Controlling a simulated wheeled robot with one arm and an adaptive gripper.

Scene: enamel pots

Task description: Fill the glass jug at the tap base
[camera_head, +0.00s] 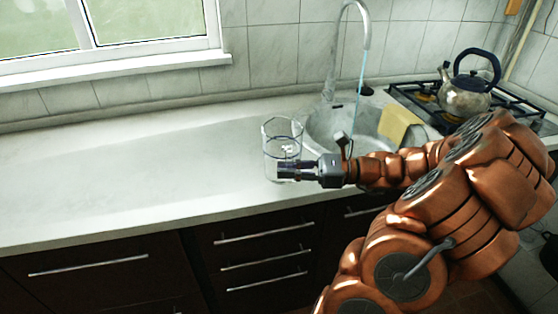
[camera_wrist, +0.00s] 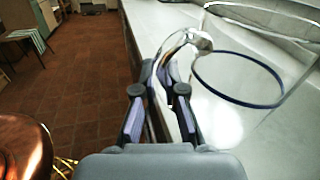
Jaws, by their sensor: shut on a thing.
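I see no water in the jug. The tap (camera_head: 334,62) arches over the sink, and a thin bluish stream (camera_head: 361,78) falls from its spout.
The round metal sink (camera_head: 322,125) lies right of the jug. A yellow cloth (camera_head: 398,122) hangs at its right side. A kettle (camera_head: 466,97) stands on the hob (camera_head: 412,92) farther right. The counter (camera_head: 130,170) to the left is clear.

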